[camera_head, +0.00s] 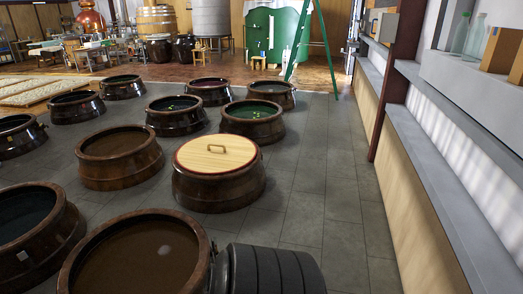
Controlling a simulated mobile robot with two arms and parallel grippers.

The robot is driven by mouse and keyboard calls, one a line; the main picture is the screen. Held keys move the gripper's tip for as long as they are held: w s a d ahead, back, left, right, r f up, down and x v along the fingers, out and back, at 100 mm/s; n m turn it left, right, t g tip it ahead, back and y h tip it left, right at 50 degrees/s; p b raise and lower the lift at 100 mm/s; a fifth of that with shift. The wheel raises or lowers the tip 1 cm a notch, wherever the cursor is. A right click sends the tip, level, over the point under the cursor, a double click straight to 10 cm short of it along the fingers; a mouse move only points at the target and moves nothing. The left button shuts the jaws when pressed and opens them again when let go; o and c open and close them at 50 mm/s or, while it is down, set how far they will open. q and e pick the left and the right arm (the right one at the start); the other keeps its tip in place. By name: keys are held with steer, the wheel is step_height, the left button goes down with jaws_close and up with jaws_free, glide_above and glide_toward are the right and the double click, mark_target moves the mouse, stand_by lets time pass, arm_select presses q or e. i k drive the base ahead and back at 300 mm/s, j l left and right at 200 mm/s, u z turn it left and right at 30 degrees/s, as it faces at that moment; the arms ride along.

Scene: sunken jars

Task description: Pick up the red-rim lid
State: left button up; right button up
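The red-rim lid (198,158) is a round, pale wooden disc with a thin red edge and a small brown loop handle (217,148) on top. It lies flat on a dark brown jar (219,191) near the middle of the view and covers the jar's mouth. Neither of my grippers shows in the head view, so nothing of mine touches the lid there.
Open jars stand around the lidded one: a brown one (119,171) to its left, a larger one (72,273) in front, a green-filled one (252,134) behind. Bare tiled floor (325,190) lies to the right, up to a wall ledge (425,190). A green ladder (298,40) stands farther back.

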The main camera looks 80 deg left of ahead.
mark_target(215, 154)
steer(key=u, duration=3.15)
steer(key=i+l+z, duration=0.25)
steer(key=i, duration=0.15)
steer(key=i+l+z, duration=0.25)
steer(key=i, duration=0.8)
steer(key=i+z, duration=0.25)
steer(key=i, duration=0.8)
steer(key=i+u, duration=0.1)
steer(key=i, duration=0.4)
steer(key=i+l+u, duration=0.1)
steer(key=i, duration=0.45)
steer(key=i+l, duration=0.1)
steer(key=i, duration=0.4)
steer(key=i+l+u, duration=0.15)
steer(key=i, duration=0.35)
